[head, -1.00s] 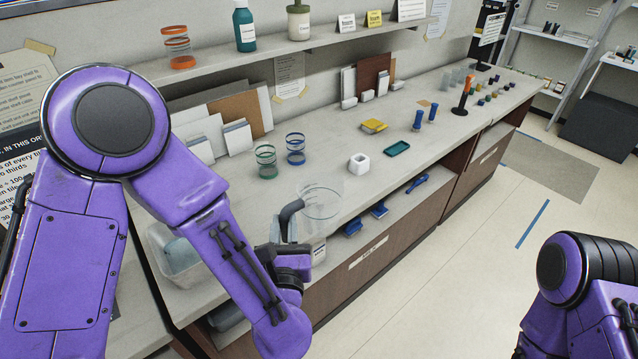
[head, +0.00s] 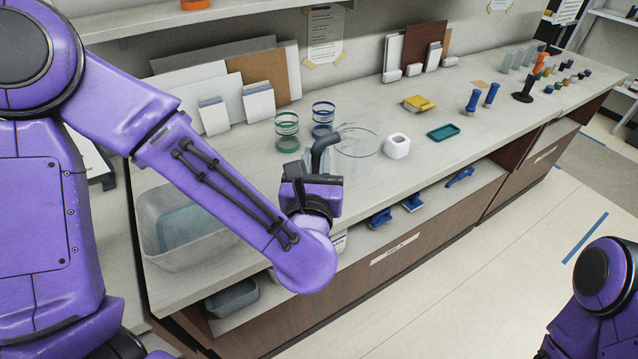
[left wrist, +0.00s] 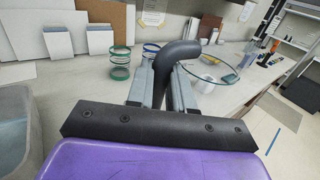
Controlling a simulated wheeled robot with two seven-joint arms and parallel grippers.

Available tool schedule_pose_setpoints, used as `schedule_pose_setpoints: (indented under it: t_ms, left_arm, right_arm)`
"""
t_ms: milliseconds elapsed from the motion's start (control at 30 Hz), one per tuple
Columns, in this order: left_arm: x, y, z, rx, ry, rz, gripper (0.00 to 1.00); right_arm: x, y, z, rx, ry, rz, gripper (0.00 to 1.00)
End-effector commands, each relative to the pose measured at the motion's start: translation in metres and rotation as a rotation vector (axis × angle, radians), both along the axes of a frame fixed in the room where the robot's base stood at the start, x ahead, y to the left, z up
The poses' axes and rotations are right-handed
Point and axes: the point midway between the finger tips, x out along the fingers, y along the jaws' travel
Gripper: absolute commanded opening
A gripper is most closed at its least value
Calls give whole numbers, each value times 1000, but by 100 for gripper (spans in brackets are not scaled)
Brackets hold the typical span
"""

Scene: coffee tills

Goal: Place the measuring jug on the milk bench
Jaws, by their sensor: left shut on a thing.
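The measuring jug (head: 358,157) is clear, with a round rim and a dark curved handle. In the left wrist view the handle (left wrist: 178,58) stands between the grey fingers (left wrist: 163,88), with the jug's rim (left wrist: 222,82) behind. The jug's base is partly hidden, and I cannot tell whether it touches the bench. My right gripper is out of frame.
Green-banded (head: 287,132) and blue-banded (head: 323,118) clear cups stand behind the jug. The white pot (head: 397,146) and a teal tray (head: 443,132) are to its right. A grey bin (head: 175,250) sits at the left end. Bare bench lies between the cups and bin.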

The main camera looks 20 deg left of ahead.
Motion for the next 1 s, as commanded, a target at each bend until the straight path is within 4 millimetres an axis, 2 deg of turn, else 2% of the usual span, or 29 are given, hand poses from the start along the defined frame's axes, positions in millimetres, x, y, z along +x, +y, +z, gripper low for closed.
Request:
schedule_pose_setpoints:
  t_ms: [33, 100, 267, 400, 500, 667, 800, 1000]
  left_arm:
    - [7, 3, -4, -1, 1, 3, 0]
    - [23, 10, -7, 3, 3, 4, 0]
    - [60, 24, -23, 3, 3, 7, 0]
    - [85, 33, -56, 6, 5, 4, 0]
    - [98, 38, -72, 2, 3, 4, 0]
    - [110, 43, -88, 2, 2, 4, 0]
    - [111, 42, -114, 4, 4, 2, 0]
    - [111, 43, -119, -1, -1, 4, 0]
  right_arm:
    - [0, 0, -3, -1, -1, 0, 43]
    - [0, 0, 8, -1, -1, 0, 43]
    - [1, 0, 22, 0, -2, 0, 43]
    - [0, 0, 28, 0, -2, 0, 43]
    - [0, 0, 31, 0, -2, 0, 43]
    - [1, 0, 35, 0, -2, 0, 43]
    - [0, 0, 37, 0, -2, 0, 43]
    - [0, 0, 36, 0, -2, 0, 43]
